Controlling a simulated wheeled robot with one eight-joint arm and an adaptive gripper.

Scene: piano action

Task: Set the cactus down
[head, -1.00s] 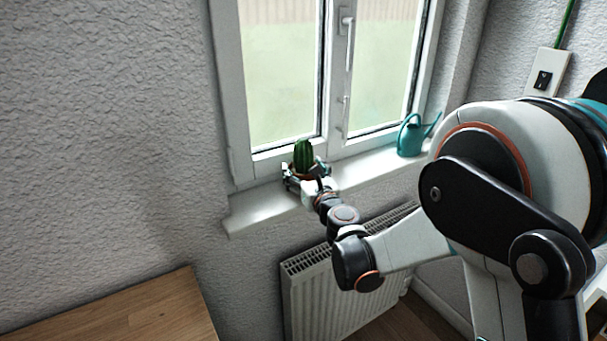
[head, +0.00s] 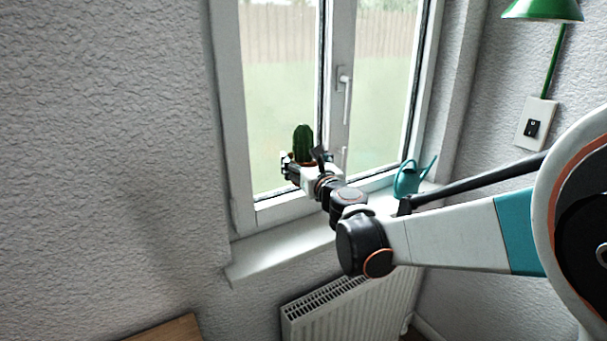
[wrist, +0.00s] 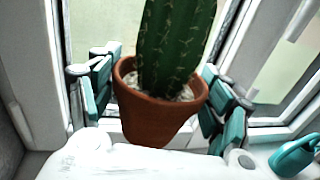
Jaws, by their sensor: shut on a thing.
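The cactus (head: 303,140) is green and ribbed and stands upright in a small terracotta pot. My gripper (head: 304,165) is shut on the pot and holds it above the window sill (head: 268,252), in front of the window. In the wrist view the cactus (wrist: 174,45) fills the middle. Its pot (wrist: 150,118) sits between the teal finger pads of my gripper (wrist: 160,100), one on each side. The top of the cactus is cut off there.
A teal watering can (head: 408,180) stands on the sill to the right. The white window handle (head: 345,90) is behind and to the right of the cactus. A radiator (head: 330,310) is below the sill. The left part of the sill is clear.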

